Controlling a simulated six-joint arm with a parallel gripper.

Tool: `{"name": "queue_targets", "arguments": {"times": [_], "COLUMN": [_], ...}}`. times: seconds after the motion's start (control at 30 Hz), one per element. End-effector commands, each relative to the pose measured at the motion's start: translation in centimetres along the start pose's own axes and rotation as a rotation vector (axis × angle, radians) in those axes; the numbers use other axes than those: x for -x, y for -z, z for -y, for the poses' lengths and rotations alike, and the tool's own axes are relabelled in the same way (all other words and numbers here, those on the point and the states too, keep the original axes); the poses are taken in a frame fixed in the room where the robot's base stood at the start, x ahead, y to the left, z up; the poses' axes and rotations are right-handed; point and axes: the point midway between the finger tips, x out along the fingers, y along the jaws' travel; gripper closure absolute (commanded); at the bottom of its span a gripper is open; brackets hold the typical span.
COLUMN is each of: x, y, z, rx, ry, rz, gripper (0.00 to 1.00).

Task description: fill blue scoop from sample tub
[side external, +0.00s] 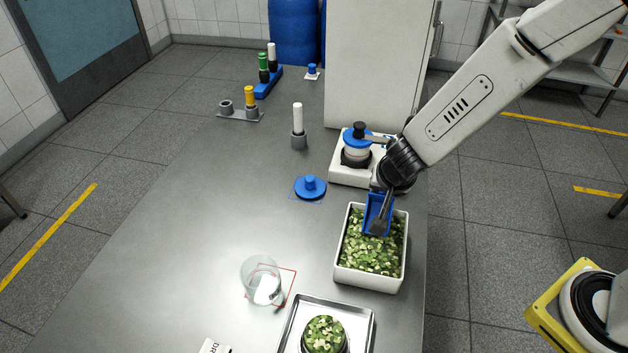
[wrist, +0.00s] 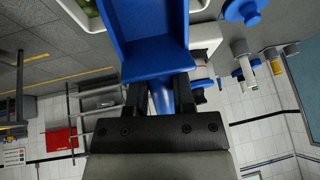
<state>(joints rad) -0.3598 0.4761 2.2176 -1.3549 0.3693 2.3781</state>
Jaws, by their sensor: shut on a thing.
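The blue scoop (side external: 377,215) is held over the far part of the white sample tub, its lower end at the green and pale chopped pieces. The sample tub (side external: 343,275) is filled with these pieces. My gripper (side external: 386,188) is shut on the scoop's handle. In the wrist view, my gripper (wrist: 160,108) grips the blue handle, and the scoop (wrist: 148,45) extends up the picture. The visible inside of the scoop looks empty there; its far tip is cut off. A corner of the tub (wrist: 80,12) shows behind it.
A white device with a blue-topped jar (side external: 356,148) stands just behind the tub. A blue lid (side external: 310,187) lies to the left. A clear beaker (side external: 262,280) and a metal tray (side external: 362,318) with a filled dish (side external: 324,334) are in front. The table's middle left is clear.

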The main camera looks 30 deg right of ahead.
Motion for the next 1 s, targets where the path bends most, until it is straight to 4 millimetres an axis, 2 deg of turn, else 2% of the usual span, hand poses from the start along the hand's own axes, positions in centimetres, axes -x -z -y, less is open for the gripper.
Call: {"name": "queue_targets", "arguments": {"times": [1.0], "x": [-0.51], "y": [-0.26], "z": [-0.08], "rx": [-0.001], "ry": [0.000], "rz": [0.000], "gripper": [1.00]}}
